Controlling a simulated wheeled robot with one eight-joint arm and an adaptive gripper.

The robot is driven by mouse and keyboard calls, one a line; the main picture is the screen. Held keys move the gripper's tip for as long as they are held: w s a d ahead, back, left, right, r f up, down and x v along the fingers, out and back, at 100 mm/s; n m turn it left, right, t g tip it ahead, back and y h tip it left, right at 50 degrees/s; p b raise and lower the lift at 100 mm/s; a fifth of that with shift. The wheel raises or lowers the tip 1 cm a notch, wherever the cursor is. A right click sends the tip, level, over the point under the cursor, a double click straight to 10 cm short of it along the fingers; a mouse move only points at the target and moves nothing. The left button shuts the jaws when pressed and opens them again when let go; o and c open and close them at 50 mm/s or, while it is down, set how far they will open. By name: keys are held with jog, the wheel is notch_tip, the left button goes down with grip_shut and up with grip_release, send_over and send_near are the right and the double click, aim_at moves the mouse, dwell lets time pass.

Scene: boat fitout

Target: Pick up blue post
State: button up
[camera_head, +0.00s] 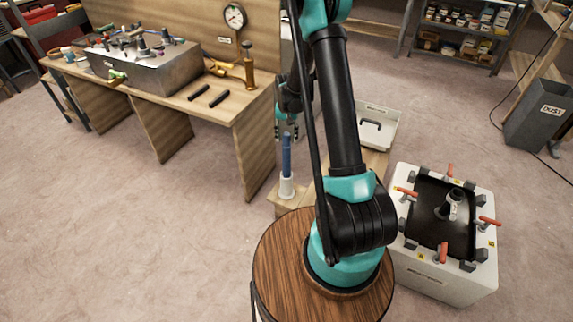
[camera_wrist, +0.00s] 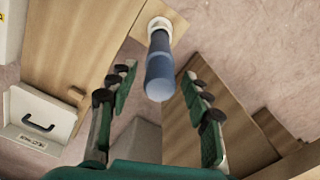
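The blue post (camera_head: 287,155) stands upright in a white round holder (camera_head: 287,187) on a low wooden stand, left of my arm in the head view. In the wrist view the blue post (camera_wrist: 160,72) points toward the camera from its white holder (camera_wrist: 159,25). My gripper (camera_head: 287,129) is just above the post's top in the head view. In the wrist view my gripper (camera_wrist: 158,100) is open, with the post's end between its two spread green fingers and a gap on both sides. Neither finger visibly touches it.
A wooden workbench (camera_head: 237,105) with a metal box (camera_head: 145,68) stands at the left. A white tray with a black handle (camera_head: 374,128) lies behind my arm. A white clamped box (camera_head: 447,275) stands at the right. The floor at left is clear.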

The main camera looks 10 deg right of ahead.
grip_shut()
jog(key=shift+r, duration=0.1)
dwell(0.4)
notch_tip(320, 180, up, 20)
dwell(0.8)
